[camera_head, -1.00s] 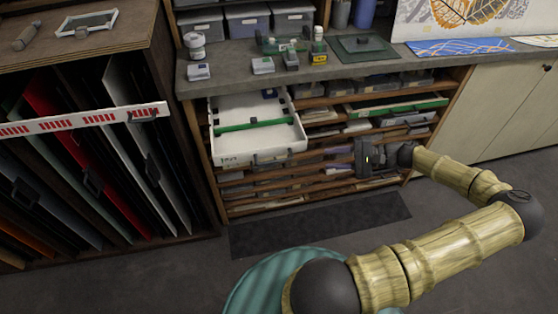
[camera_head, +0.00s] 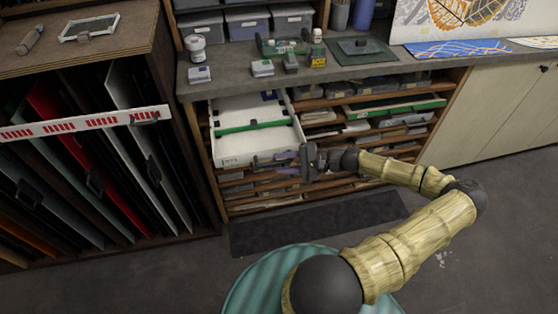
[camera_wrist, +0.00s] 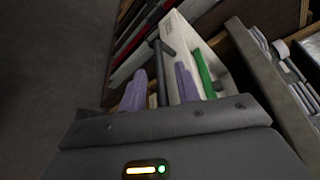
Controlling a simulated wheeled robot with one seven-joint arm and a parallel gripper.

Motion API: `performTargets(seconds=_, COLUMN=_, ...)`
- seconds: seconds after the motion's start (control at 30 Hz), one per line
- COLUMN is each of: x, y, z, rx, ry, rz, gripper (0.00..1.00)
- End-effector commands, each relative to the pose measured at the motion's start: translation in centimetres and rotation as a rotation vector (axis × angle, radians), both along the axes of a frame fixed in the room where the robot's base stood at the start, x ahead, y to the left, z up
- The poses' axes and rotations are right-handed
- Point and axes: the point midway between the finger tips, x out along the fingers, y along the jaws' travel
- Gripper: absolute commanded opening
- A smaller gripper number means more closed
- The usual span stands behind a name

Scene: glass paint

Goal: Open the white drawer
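The white drawer (camera_head: 232,157) is at the top left of the cabinet under the counter and stands pulled out, showing its inside and a green divider bar (camera_head: 252,126). Its white front also shows in the wrist view (camera_wrist: 190,38). My gripper (camera_head: 282,162) is at the drawer's front, by the right part. In the wrist view its two purple fingers are apart, one on each side of the dark drawer handle (camera_wrist: 163,88). The gripper is open; I see no clear contact with the handle. In the head view the fingers partly hide the handle.
Below and right of the drawer are wooden shelves (camera_head: 345,102) with papers and boxes. A rack with upright coloured panels (camera_head: 70,150) stands to the left. A dark mat (camera_head: 320,222) lies on the floor. The counter (camera_head: 225,75) holds jars and small boxes.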

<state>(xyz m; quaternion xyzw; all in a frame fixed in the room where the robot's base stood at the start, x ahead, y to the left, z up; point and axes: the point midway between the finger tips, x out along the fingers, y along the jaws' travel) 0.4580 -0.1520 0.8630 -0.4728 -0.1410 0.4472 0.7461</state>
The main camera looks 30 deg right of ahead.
Motion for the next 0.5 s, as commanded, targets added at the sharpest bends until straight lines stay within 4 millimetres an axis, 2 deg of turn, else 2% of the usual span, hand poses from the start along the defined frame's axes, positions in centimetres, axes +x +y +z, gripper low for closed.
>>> performTargets(seconds=0.03, x=0.4, y=0.7, z=0.0, rx=0.002, ry=-0.001, rz=0.003, gripper=0.33)
performTargets(seconds=0.2, x=1.2, y=1.7, z=-0.4, rx=0.001, ry=0.001, rz=0.001, gripper=0.33)
performTargets(seconds=0.47, x=1.2, y=1.7, z=-0.5, rx=-0.001, ry=0.000, rz=-0.001, gripper=0.33)
performTargets(seconds=0.5, x=1.2, y=1.7, z=-0.5, rx=0.000, ry=0.000, rz=0.000, gripper=0.29)
